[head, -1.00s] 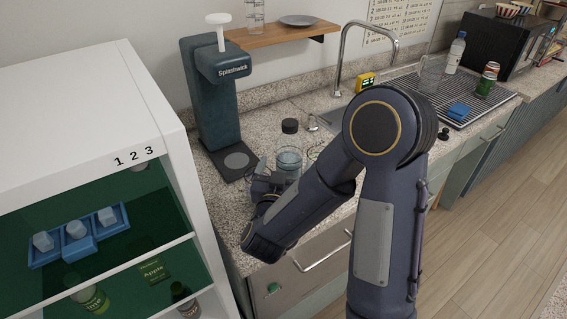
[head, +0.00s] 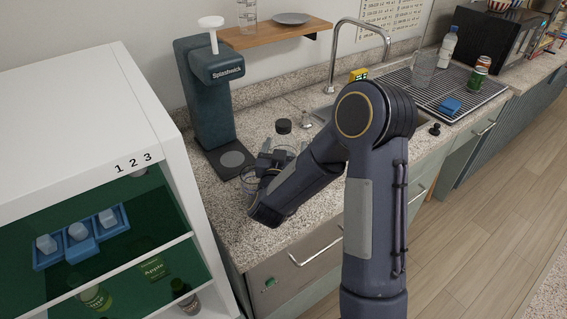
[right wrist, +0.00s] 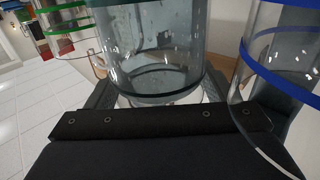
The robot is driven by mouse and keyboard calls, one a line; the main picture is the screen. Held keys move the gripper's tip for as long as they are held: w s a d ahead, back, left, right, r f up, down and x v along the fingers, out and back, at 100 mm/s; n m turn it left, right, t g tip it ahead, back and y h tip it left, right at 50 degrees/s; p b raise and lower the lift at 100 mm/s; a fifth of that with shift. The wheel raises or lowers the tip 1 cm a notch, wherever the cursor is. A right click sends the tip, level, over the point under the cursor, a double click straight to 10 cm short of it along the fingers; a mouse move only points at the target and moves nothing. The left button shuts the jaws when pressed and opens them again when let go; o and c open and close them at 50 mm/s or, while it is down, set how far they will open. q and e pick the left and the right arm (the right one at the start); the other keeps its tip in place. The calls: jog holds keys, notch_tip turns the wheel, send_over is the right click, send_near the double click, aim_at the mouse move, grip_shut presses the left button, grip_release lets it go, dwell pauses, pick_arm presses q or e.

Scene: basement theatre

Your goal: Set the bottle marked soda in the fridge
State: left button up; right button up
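A white cabinet with a green inside (head: 75,120), which looks like the fridge, stands at the left, marked 1 2 3. My left gripper is not in view.
Clear glasses with coloured rings, one blue (right wrist: 275,70), stand close around the right gripper. The dispenser (head: 208,90) is behind. A sink, drying rack (head: 440,95) and black microwave (head: 495,40) are to the right. The cabinet holds a blue tray (head: 80,238) and several bottles.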

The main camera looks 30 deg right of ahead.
jog(key=c, duration=1.2)
jog(key=shift+r, duration=0.1)
